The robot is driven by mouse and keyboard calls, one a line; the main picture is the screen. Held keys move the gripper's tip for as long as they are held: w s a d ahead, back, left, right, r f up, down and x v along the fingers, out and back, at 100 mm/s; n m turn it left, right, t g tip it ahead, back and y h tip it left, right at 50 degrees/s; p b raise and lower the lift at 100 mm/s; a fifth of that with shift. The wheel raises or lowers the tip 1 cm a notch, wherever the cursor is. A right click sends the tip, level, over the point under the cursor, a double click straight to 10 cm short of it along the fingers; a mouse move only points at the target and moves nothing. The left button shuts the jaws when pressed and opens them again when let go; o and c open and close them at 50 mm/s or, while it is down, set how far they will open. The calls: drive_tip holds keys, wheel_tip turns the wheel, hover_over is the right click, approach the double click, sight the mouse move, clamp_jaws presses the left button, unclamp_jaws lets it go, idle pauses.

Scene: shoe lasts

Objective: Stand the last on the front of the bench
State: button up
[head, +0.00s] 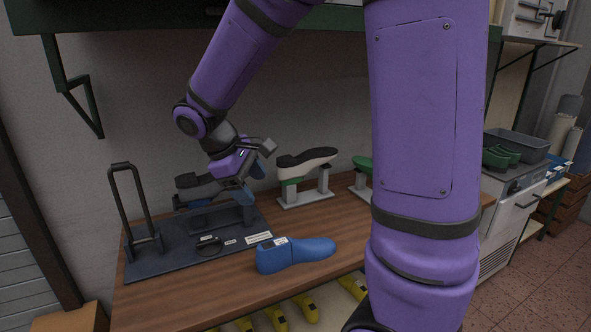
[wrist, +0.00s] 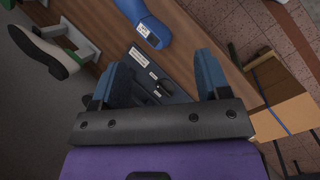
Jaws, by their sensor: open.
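A blue last (head: 308,251) with a white label near its heel end rests on the front part of the wooden bench (head: 190,288). It looks sole down, with its toe to the right. It also shows at the top of the wrist view (wrist: 149,22), beyond my fingers. My gripper (head: 254,178) is open, above the back of the bench and up and left of the last. In the wrist view its two blue fingers (wrist: 165,80) are wide apart, with nothing held between them. My gripper partly hides a dark shoe-shaped piece (head: 193,180) at the back.
A dark mat (head: 165,261) with labels and an upright handle-like frame (head: 133,205) covers the bench's left. A white shoe (head: 312,158), sole up, sits on a stand behind the last. A green shoe (head: 362,163) is partly hidden by my arm. Bare wood lies in front of the last.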

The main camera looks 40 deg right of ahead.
drive_tip(key=s+a+r+m+t+y, duration=0.1)
drive_tip(key=s+r+m+t+y, duration=0.1)
drive_tip(key=s+r, duration=0.3)
drive_tip(key=s+a+r+m+t+y, duration=0.2)
drive_tip(key=s+r+m+t+y, duration=0.1)
drive_tip(key=s, duration=0.9)
drive_tip(key=shift+r+m+t, duration=0.6)
drive_tip(key=shift+r+t, duration=0.3)
drive_tip(key=shift+t, duration=0.2)
drive_tip(key=shift+s, duration=0.1)
